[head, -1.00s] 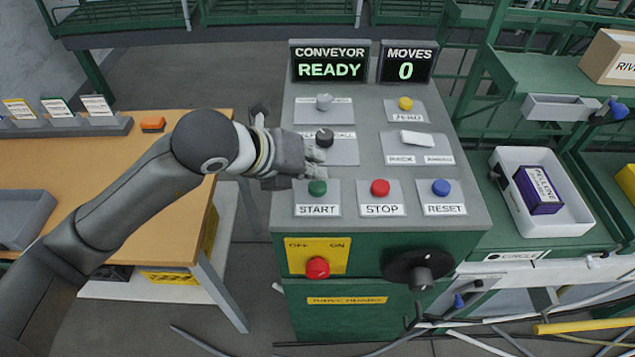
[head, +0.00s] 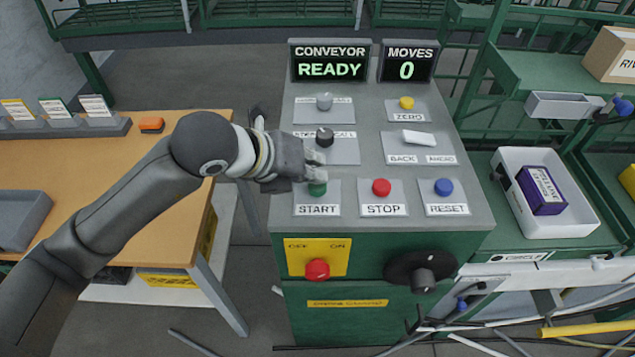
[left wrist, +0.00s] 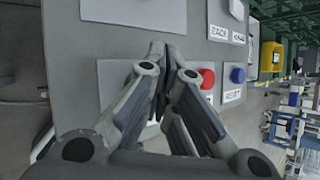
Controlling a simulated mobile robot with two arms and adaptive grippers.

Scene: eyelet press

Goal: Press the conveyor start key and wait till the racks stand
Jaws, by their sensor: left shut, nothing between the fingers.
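The green START key (head: 317,188) is on the grey sloping panel (head: 365,240), above its START label. My left gripper (head: 318,172) is shut and empty, with its fingertips just above and partly over the START key. I cannot tell whether they touch it. The conveyor display (head: 330,62) reads READY, and the moves display (head: 406,62) reads 0. My right gripper is not in view. No moving racks can be made out.
The red STOP key (head: 381,187) and blue RESET key (head: 443,187) stand right of START. A black selector knob (head: 324,138) is just above my gripper. A wooden table (head: 110,175) is at left; a white bin (head: 560,225) with a purple box is at right.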

